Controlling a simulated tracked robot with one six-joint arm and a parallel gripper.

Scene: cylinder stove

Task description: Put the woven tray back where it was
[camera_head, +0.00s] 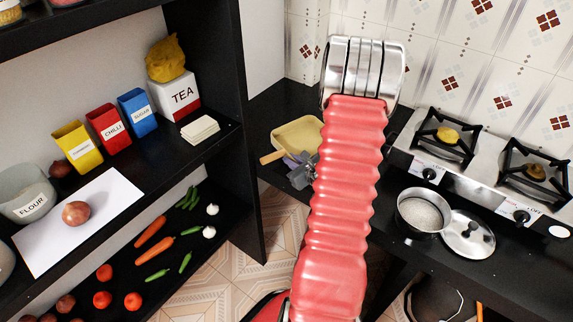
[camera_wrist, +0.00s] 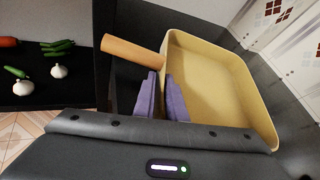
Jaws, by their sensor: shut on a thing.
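The woven tray (camera_wrist: 212,80) is a shallow beige square tray with low walls and a wooden handle (camera_wrist: 133,52) at its left. It also shows in the head view (camera_head: 298,134), at the left end of the black counter by the tiled wall. My gripper (camera_wrist: 163,98) has purple fingers, one on each side of the tray's left wall, just below the handle, and is shut on that wall. The tray is empty and looks about level. I cannot tell whether it rests on the counter or is slightly above it. My arm hides its right side in the head view.
The black counter (camera_head: 262,120) carries a stove (camera_head: 485,165), a steel pot (camera_head: 422,212) and a lid (camera_head: 468,235) to the right. Black shelves (camera_head: 200,150) at left hold canisters and vegetables. A gap with tiled floor lies between shelf and counter.

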